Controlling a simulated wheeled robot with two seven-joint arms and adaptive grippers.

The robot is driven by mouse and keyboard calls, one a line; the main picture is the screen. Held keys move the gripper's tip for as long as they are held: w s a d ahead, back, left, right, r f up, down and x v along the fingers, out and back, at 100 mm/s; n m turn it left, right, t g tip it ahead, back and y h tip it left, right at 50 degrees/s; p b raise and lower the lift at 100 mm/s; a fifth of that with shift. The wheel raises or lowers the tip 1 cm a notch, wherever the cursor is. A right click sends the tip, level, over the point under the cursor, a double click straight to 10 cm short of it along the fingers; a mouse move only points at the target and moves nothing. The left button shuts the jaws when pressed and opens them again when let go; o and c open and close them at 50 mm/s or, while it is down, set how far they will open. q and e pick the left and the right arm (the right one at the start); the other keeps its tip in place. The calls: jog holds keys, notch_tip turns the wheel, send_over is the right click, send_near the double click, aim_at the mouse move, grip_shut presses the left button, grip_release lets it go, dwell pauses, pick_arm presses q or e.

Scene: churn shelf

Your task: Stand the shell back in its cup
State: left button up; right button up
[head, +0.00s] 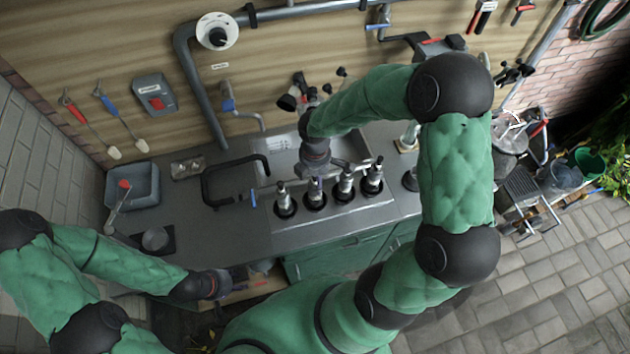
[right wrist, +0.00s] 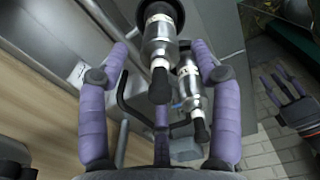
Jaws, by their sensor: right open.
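Several metal shells with dark tips stand upright in black cups in a row on the grey counter; one is the leftmost shell (head: 282,192), another the rightmost shell (head: 375,170). My right gripper (head: 316,168) is above the row, pointing down. In the right wrist view its purple fingers are spread, with a near shell (right wrist: 160,35) between them and a second shell (right wrist: 188,82) beside it; I cannot tell whether they touch. My left gripper (head: 228,282) is low at the counter's front edge; its fingers look apart and empty in the right wrist view (right wrist: 285,95).
A black bent bar (head: 235,163) stands on the counter left of the row. A grey basin (head: 133,187) and a round metal bowl (head: 156,239) are further left. Pipes and a tap (head: 230,103) are on the back wall.

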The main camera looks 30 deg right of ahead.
notch_tip(320, 180, up, 9)
jog(key=shift+f+p, duration=0.15)
jog(key=shift+p, duration=0.2)
jog(key=shift+s+f, duration=0.1)
jog(key=shift+s, duration=0.05)
